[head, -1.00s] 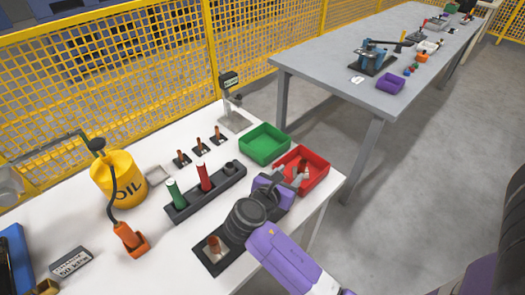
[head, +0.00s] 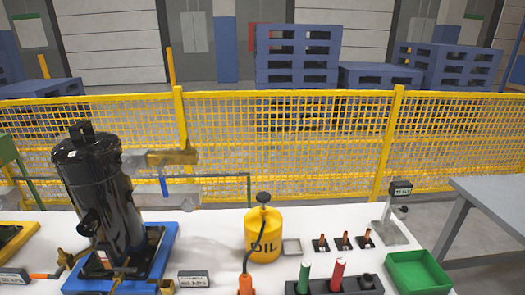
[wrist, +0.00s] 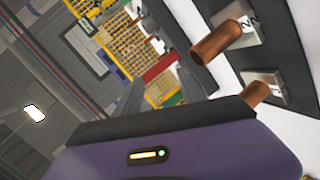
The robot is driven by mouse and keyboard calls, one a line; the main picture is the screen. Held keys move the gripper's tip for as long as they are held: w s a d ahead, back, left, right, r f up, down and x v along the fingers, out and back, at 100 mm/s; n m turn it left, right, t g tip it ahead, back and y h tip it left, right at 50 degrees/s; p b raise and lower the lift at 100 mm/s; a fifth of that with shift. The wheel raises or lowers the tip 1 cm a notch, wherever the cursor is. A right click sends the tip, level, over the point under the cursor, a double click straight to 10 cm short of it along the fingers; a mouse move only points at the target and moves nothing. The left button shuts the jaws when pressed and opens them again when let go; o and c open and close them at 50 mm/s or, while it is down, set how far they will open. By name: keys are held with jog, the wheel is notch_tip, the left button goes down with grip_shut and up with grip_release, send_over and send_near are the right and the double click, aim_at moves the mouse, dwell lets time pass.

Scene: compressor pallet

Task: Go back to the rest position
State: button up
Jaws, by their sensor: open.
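My gripper (wrist: 175,140) shows only in the wrist view, as a purple body with a dark front edge and a small lit panel. It is open, and nothing is seen held in it. Two copper stubs (wrist: 220,42) with numbered grey tags stand on a dark strip just beyond it at the right. Their contact with the gripper cannot be judged. My arm and gripper are not seen in the head view.
In the head view, a black compressor (head: 100,195) stands on a blue base (head: 165,250) at left. A yellow oil can (head: 263,232), three copper stubs (head: 345,238), a tube rack (head: 340,287) and a green bin (head: 418,270) follow rightward. A yellow fence (head: 290,140) stands behind.

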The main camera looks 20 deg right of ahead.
jog(key=s+a+r+m+y, duration=0.2)
jog(key=s+a+r+m, duration=0.2)
jog(key=s, duration=0.8)
jog(key=s+a+r+m+t+y, duration=0.1)
jog(key=s+a+r+m+y, duration=0.2)
jog(key=s+a, duration=0.4)
jog(key=s+r+m, duration=0.1)
jog(key=s+m, duration=0.1)
jog(key=s, duration=0.3)
jog(key=shift+t, duration=0.3)
jog(key=shift+a, duration=0.1)
